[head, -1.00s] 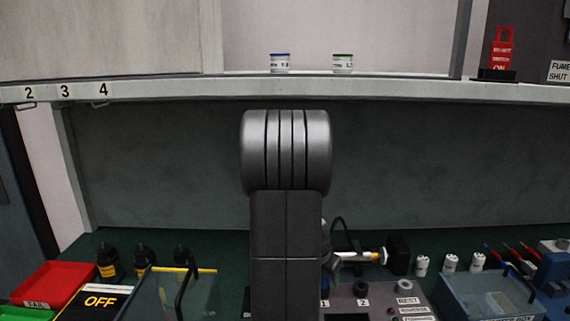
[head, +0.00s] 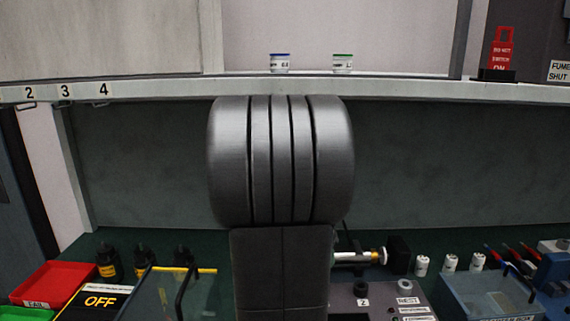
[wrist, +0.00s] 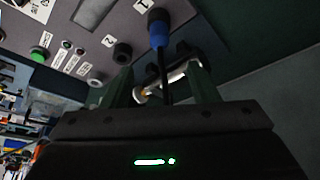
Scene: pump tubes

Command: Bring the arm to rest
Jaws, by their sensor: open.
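My gripper (wrist: 160,74) shows in the wrist view with its two dark fingers apart. A blue-topped piece with a thin dark shaft (wrist: 157,32) appears in line with the gap between them; I cannot tell how far off it is. A pale cylinder with a yellowish end (wrist: 168,77) lies beyond the fingers. In the head view my own arm fills the middle and hides my gripper.
A grey panel with numbered knobs (head: 375,292) is right of the arm, beside a clear bin (head: 490,297). Left are a red tray (head: 52,284), dark bottles (head: 108,262) and a clear yellow-edged box (head: 205,290). A shelf (head: 400,90) spans above.

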